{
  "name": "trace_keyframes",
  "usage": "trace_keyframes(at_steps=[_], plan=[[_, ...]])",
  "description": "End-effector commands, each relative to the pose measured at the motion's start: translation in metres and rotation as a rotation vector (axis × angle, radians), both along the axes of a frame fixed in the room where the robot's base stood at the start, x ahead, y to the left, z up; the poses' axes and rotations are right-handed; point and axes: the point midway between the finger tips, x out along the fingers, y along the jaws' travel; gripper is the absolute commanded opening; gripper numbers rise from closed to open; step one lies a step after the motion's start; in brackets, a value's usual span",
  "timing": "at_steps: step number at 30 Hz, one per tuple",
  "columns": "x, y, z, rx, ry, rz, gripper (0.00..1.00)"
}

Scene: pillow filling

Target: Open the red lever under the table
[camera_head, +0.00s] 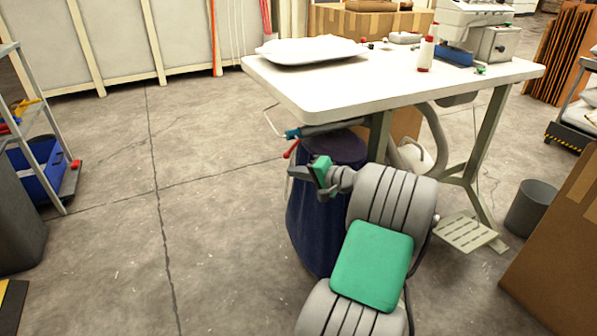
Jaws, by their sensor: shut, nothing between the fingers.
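The red lever (291,149) is a short red handle below the left end of the white table (310,97). It joins a teal fitting (292,134) on a grey pipe under the tabletop. My gripper (294,172) is shut and empty, just below the lever in the picture. Its tips point left, and a green block shows behind them. I cannot tell whether the gripper touches the lever. My arm crosses in front of a dark blue bag or drum under the table and hides part of it.
The dark blue bag or drum (308,225) stands under the pipe. A white pillow (310,49), a thread cone (425,54) and a sewing machine (470,22) are on the table. A grey bin (532,208) and cardboard stand at right. The floor at left is clear up to a shelf.

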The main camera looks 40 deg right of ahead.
Motion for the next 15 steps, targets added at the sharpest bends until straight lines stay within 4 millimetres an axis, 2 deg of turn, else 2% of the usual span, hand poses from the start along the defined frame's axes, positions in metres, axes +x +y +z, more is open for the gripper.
trace_keyframes(at_steps=[1,3,6,10,15], plan=[[-0.025,-0.037,-0.01,0.064,-0.073,-0.068,0.0],[-0.052,-0.069,-0.006,0.131,-0.164,-0.125,0.0],[-0.073,-0.088,0.0,0.18,-0.234,-0.16,0.0],[-0.066,-0.09,0.005,0.188,-0.248,-0.162,0.0],[-0.034,-0.089,-0.001,0.184,-0.245,-0.16,0.0]])
